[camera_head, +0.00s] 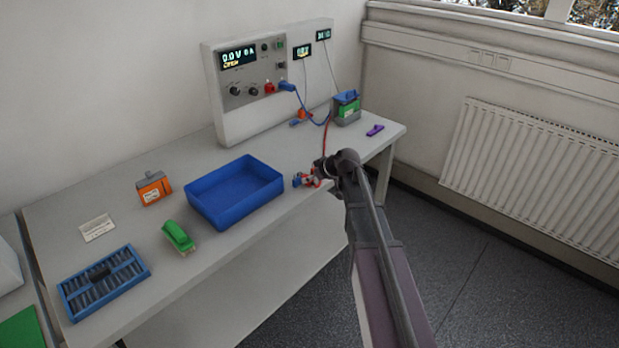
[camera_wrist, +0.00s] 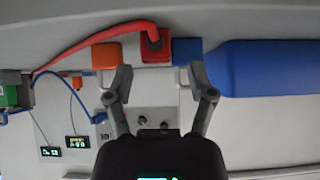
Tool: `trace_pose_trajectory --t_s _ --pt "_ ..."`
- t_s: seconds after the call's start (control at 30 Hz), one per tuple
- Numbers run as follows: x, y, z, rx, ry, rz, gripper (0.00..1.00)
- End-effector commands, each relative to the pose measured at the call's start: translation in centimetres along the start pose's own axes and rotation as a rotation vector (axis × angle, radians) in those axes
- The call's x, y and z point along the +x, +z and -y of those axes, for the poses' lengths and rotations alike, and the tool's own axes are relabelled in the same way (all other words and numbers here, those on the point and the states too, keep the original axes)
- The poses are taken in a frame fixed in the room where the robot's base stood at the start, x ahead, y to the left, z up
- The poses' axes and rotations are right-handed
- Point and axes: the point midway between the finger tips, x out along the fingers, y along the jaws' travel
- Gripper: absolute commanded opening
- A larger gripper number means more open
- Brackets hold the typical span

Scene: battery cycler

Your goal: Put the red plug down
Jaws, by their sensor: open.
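The red plug (camera_wrist: 156,48) with its red cable (camera_wrist: 95,38) lies at the table's front edge, between an orange block (camera_wrist: 106,56) and a blue block (camera_wrist: 187,48). In the head view the red plug (camera_head: 313,181) is partly hidden by my gripper (camera_head: 322,170). In the wrist view my gripper (camera_wrist: 160,76) is open, its fingertips apart on either side of the plug. I see no finger clearly pressing on it. The red cable runs back towards the green battery (camera_head: 346,112). Whether the plug rests fully on the table is hard to tell.
A blue tray (camera_head: 236,190) stands left of my gripper. The cycler (camera_head: 250,75) with a blue plug (camera_head: 286,86) is behind. A purple object (camera_head: 375,131) lies right. An orange battery (camera_head: 153,187), green object (camera_head: 178,236) and blue rack (camera_head: 104,281) are further left.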

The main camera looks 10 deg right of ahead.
Motion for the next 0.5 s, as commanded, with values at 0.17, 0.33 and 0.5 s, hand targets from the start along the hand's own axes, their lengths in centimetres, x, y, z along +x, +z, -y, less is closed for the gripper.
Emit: trace_pose_trajectory --t_s 0.17,0.33,0.5 --pt "-0.6 -0.6 0.0 0.0 0.0 0.0 0.71" --pt "-2.0 -0.8 0.1 0.0 0.0 0.0 0.71" --pt "-4.1 -0.9 0.1 0.001 0.001 0.0 0.71"
